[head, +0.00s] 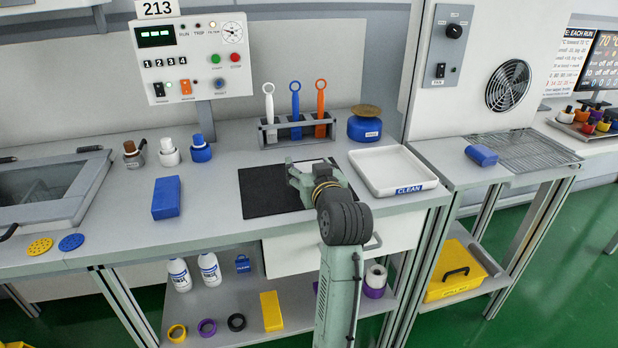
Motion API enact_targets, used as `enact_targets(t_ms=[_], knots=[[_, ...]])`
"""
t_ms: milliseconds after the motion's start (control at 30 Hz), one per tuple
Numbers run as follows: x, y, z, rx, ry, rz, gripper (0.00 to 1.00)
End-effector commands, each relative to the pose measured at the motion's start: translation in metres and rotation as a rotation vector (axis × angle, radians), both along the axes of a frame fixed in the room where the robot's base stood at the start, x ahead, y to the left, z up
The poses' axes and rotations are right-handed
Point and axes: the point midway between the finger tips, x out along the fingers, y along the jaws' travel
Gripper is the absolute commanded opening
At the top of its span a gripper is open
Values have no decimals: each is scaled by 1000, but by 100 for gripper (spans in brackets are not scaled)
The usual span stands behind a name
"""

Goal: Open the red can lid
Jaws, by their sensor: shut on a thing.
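My gripper (295,173) is low over the black mat (262,192) on the bench, with its fingers toward the left. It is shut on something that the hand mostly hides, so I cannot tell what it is. A small pale patch (318,166) shows just behind the hand; its nature is unclear. I cannot make out a red can or its lid. A blue can (364,130) with a brown disc-like top (367,110) stands behind and to the right of the gripper, apart from it.
A white tray (422,184) marked CLEAN lies right of the mat. A rack (272,136) with white, blue and orange tools stands behind. A blue block (166,197) and several small bottles (169,152) are at the left. Bare bench lies between block and mat.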

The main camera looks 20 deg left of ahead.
Motion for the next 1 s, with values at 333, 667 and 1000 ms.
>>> enact_targets(t_ms=[333, 667, 1000], knots=[[-75, 11, 11, 0, -5, 3, 34], [-136, 18, 10, 3, -9, 0, 34], [-154, 22, 17, 2, -3, 2, 34]])
